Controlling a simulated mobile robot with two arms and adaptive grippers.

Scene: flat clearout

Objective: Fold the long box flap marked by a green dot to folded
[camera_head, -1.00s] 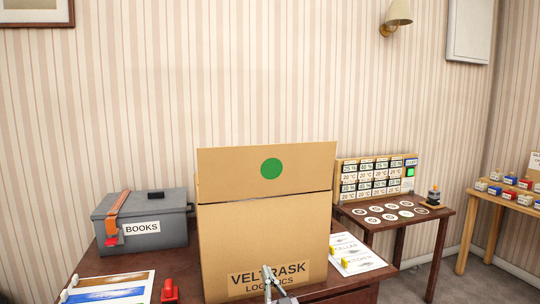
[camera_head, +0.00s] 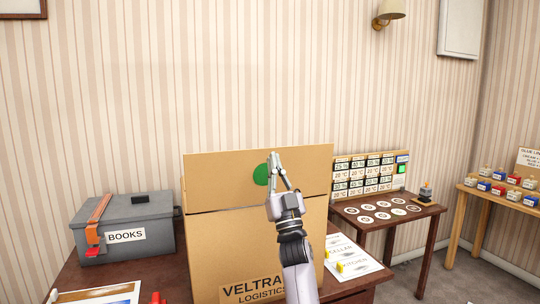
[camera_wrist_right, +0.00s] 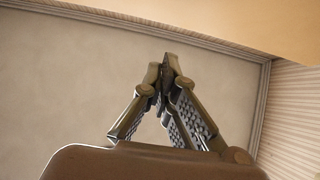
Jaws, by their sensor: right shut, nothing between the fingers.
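The long box flap (camera_head: 225,170) with the green dot (camera_head: 261,175) stands upright along the top of the cardboard box (camera_head: 230,240), above the printed label. My right gripper (camera_head: 274,155) points up in front of the flap and covers the right part of the dot. Its fingertips are together and hold nothing; I cannot tell whether they touch the flap. In the right wrist view the closed fingers (camera_wrist_right: 164,62) show against the ceiling, with a tan surface, possibly the flap, at the top right. My left gripper is not in view.
A grey box (camera_head: 122,228) labelled BOOKS stands left of the cardboard box on the dark table (camera_head: 95,277). A white card (camera_head: 350,262) lies to its right. A side table (camera_head: 375,218) with round discs stands beyond. The wall is behind.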

